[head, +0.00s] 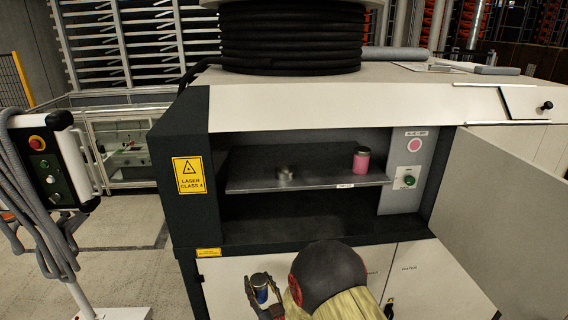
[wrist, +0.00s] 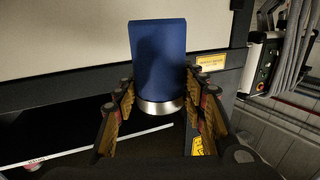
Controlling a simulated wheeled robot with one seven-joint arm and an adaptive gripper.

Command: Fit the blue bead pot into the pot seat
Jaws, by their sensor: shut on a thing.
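The blue bead pot (head: 261,289) is low in the head view, in front of the machine. In the wrist view the blue pot (wrist: 158,52) shows its smooth blue body with a silver metal band at the end nearer my palm. My gripper (wrist: 160,100) is shut on the pot around this band, one finger on each side. In the head view my gripper (head: 262,296) is below and in front of the shelf opening. A low round metal piece (head: 286,173), which looks like the pot seat, is on the shelf; its inside is too small to make out.
A pink pot (head: 361,160) stands at the right of the shelf (head: 320,183). A panel with a green button (head: 408,180) is beside it. The open door (head: 500,205) bounds the right side. The machine's top overhangs the shelf; the shelf's left part is clear.

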